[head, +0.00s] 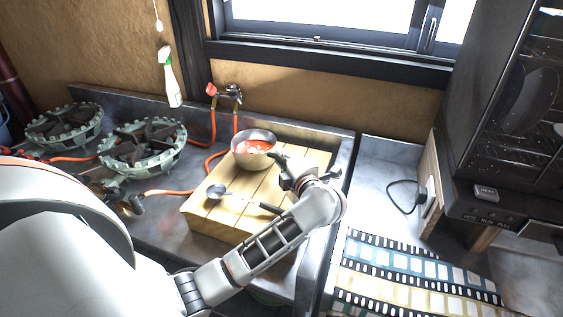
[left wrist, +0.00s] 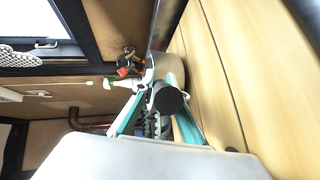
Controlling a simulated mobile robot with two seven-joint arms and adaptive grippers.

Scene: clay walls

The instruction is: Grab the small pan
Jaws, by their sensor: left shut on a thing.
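The small pan (head: 252,159) is a round steel pan with red contents, near the back of the wooden board (head: 228,211). Its dark handle (head: 277,155) points right, toward my left gripper (head: 284,172). In the left wrist view, the teal fingers of my left gripper (left wrist: 157,95) are closed around the dark handle, whose round end (left wrist: 169,99) faces the camera. The steel side of the pan (left wrist: 166,66) shows just beyond. Part of the handle is hidden by the fingers. My right gripper is in neither view.
A small ladle-like utensil (head: 217,191) with a black handle lies on the board, close to my left forearm. Two gas burners (head: 143,146) with orange hoses stand left. A spray bottle (head: 170,78) hangs at the wall. A film-strip patterned mat (head: 410,272) lies right.

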